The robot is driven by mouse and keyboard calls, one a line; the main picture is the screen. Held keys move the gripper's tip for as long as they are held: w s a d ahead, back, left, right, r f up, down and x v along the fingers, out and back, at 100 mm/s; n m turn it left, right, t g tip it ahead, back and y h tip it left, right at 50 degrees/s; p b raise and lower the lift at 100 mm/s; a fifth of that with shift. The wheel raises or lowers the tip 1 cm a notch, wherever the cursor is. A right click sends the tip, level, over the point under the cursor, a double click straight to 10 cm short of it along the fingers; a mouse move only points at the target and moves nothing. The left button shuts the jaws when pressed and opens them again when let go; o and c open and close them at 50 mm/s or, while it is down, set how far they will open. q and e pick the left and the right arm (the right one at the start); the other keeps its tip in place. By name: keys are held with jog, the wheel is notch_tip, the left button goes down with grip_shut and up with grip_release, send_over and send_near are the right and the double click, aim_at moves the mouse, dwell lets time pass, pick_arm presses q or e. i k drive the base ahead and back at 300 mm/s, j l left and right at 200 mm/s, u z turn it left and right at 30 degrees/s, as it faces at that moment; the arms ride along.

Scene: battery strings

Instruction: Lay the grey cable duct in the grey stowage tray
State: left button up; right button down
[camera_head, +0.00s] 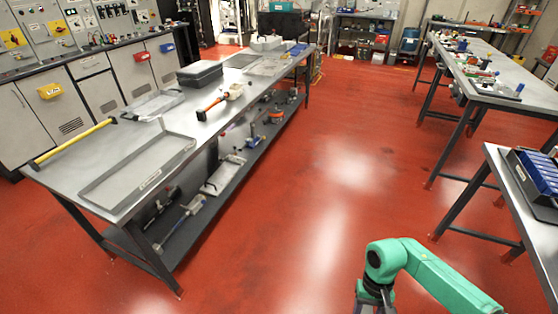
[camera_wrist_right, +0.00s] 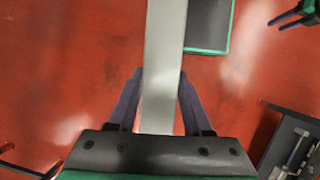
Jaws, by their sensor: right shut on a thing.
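The grey cable duct (camera_wrist_right: 163,70) is a long, straight grey bar in the right wrist view. My right gripper (camera_wrist_right: 160,85) is shut on it, with a dark finger on each side, and the duct's far end runs out of the top of the picture. In the head view my green right arm is at the bottom right, and the duct and right fingertips are out of view. A shallow, empty grey tray (camera_head: 150,181) with a white label lies on the near end of the long bench. My left gripper (camera_wrist_right: 287,19) shows at the wrist view's top right, its two dark fingers apart and empty.
On the long bench (camera_head: 65,178), a yellow-handled tool (camera_head: 75,143) lies behind the tray. A clear tray (camera_head: 152,105), a dark grey box (camera_head: 200,74) and an orange-and-black hammer (camera_head: 212,104) lie farther along. Open red floor (camera_head: 330,190) separates this bench from the right-hand tables (camera_head: 505,85).

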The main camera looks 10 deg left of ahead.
aim_at(145, 166)
jog(key=i+u, duration=0.3)
jog(key=u, duration=0.15)
jog(key=i+l+u, duration=0.25)
jog(key=u, duration=0.15)
jog(key=i+l+u, duration=0.25)
jog(key=u, duration=0.2)
jog(key=i+l+u, duration=0.3)
jog(key=u, duration=0.15)
jog(key=i+l+u, duration=0.1)
jog(key=l+u, duration=0.3)
jog(key=l, duration=0.1)
